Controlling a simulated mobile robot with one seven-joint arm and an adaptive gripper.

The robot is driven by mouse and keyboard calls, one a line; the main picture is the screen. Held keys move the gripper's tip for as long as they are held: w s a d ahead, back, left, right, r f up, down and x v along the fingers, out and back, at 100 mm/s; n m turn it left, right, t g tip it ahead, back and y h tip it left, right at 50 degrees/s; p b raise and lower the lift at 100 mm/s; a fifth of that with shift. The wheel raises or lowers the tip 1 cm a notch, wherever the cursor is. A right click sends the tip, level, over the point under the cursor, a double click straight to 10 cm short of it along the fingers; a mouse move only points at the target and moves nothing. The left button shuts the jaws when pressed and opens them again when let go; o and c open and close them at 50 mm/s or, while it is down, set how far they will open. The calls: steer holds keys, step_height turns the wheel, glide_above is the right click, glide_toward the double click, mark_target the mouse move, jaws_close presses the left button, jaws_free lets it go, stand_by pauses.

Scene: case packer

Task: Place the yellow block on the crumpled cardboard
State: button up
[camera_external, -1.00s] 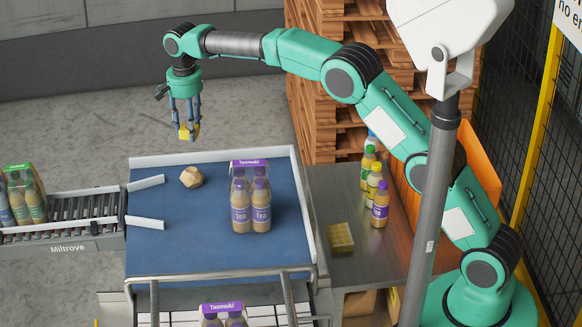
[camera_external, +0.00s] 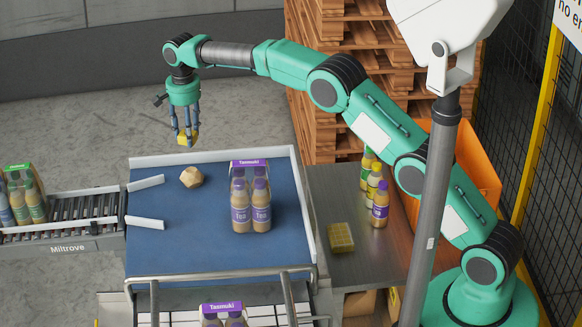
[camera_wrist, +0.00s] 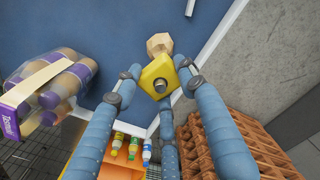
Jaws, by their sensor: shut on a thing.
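My gripper (camera_external: 186,138) is shut on the yellow block (camera_external: 187,140), which sits between its fingertips. In the wrist view the yellow block (camera_wrist: 159,77) shows a round hole, with my gripper's fingers (camera_wrist: 158,85) around it. The crumpled cardboard (camera_external: 191,177) is a small tan faceted lump on the blue table near its back left. It shows in the wrist view (camera_wrist: 159,44) just beyond the block, partly covered by it. In the external view the block hangs in the air above and slightly left of the cardboard.
A pack of purple-labelled tea bottles (camera_external: 251,205) stands right of the cardboard on the blue table (camera_external: 190,240), which has a raised white rim. Loose bottles (camera_external: 375,190) and a yellow sponge-like thing (camera_external: 340,237) stand on the side counter. A roller conveyor (camera_external: 75,220) adjoins at left.

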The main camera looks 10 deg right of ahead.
steer(key=shift+f, duration=0.15)
glide_above(191, 170)
steer(key=shift+f+p, duration=0.3)
steer(key=shift+f, duration=2.2)
steer(key=shift+f+p, duration=0.35)
steer(key=shift+f, duration=2.15)
steer(key=o, duration=1.2)
steer(key=shift+f, duration=0.1)
step_height(191, 170, up, 12)
steer(key=shift+r+b, duration=0.15)
steer(key=shift+b, duration=0.6)
